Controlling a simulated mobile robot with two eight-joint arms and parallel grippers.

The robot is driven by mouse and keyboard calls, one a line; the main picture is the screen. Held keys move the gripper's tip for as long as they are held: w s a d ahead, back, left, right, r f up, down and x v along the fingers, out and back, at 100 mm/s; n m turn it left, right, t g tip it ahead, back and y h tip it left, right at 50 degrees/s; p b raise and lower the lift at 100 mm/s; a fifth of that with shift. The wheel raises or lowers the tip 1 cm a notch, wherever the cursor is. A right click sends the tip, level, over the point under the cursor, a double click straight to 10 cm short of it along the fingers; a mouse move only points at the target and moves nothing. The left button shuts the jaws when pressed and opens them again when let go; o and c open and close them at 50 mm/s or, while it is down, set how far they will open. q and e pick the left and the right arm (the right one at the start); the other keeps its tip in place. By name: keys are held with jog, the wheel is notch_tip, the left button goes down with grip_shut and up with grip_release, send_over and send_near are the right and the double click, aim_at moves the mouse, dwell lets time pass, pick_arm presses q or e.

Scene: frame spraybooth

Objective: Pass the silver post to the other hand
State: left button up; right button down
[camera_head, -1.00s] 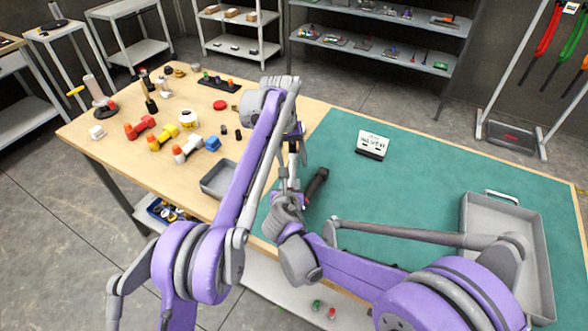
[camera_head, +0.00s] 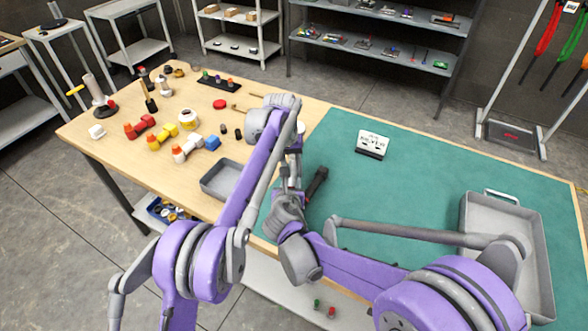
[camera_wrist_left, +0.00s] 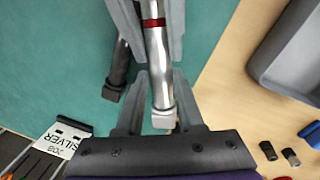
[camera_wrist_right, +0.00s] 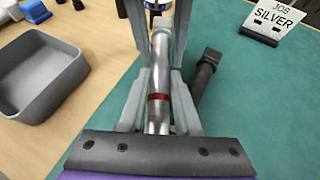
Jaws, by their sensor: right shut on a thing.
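The silver post (camera_wrist_left: 157,65) is a bright metal rod with a red band and a squarer end; it also shows in the right wrist view (camera_wrist_right: 160,65). My right gripper (camera_wrist_right: 161,72) is shut on it and holds it above the table. My left gripper (camera_wrist_left: 160,74) is open, its fingers on either side of the post near the squarer end, with a narrow gap visible. In the head view the two grippers meet near the mat's left edge, and my arms mostly hide the post.
A dark rod (camera_head: 317,184) lies on the green mat (camera_head: 420,180) close beside the grippers. A "JOB SILVER" sign (camera_head: 372,144) stands behind. A grey bin (camera_head: 205,184) is left and a grey tray (camera_head: 548,250) right. Several dumbbell-like parts lie on the wood at left.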

jog(key=shift+a, duration=0.35)
jog(key=c, duration=0.5)
grip_release()
jog(key=shift+d, duration=0.15)
